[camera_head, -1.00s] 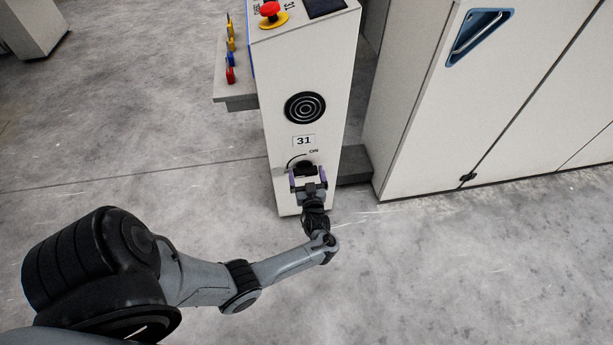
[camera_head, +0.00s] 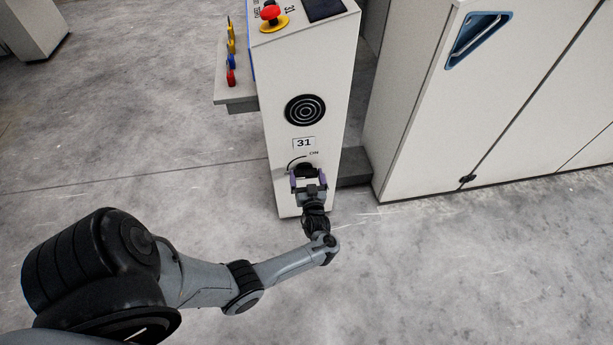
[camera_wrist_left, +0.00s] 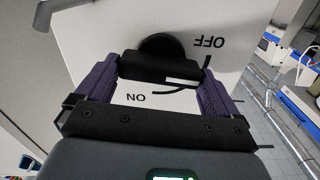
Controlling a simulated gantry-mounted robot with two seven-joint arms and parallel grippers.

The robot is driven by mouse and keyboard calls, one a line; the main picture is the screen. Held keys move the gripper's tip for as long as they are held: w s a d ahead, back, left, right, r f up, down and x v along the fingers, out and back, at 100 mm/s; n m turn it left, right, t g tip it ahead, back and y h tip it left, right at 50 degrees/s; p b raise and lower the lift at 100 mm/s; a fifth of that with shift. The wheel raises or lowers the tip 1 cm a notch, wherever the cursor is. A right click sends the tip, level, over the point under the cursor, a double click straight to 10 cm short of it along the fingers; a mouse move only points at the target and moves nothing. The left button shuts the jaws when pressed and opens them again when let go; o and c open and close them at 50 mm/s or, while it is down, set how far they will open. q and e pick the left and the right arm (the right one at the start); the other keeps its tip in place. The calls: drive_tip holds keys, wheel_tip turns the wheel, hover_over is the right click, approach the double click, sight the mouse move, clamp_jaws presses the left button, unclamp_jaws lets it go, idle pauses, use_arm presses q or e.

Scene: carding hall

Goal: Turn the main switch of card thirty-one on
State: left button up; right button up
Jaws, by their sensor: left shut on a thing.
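The main switch is a round black knob (camera_head: 305,167) with a grip bar, low on the front of the pale card panel (camera_head: 318,75), under the "31" label (camera_head: 304,143). My left gripper (camera_head: 308,178) is at the knob, its purple fingers on either side. In the left wrist view the gripper (camera_wrist_left: 157,82) is shut on the grip bar of the knob (camera_wrist_left: 160,47). A white mark shows on the bar, right of its middle. "OFF" (camera_wrist_left: 209,42) is at upper right and "ON" (camera_wrist_left: 136,97) at lower left, both upside down, with a black arc partly hidden by the knob. My right gripper is not in view.
A red emergency button (camera_head: 271,14) sits on top of the panel. A side shelf (camera_head: 236,97) carries several coloured parts. Large pale cabinets (camera_head: 490,100) stand at right. The concrete floor (camera_head: 440,270) in front is clear.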

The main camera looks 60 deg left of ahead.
use_arm(q)
drive_tip(key=m+p, duration=0.1)
drive_tip(key=m, duration=0.2)
drive_tip(key=shift+w+r, duration=0.1)
drive_tip(key=m+p, duration=0.1)
drive_tip(key=m, duration=0.4)
drive_tip(key=shift+w, duration=0.1)
drive_tip(key=m+p, duration=0.1)
drive_tip(key=m, duration=0.3)
drive_tip(key=shift+f, duration=0.2)
drive_tip(key=m, duration=0.4)
drive_tip(key=shift+f+m, duration=0.15)
drive_tip(key=shift+m, duration=0.15)
drive_tip(key=o, duration=0.7)
drive_tip(key=shift+c, duration=0.2)
drive_tip(key=shift+d, duration=0.1)
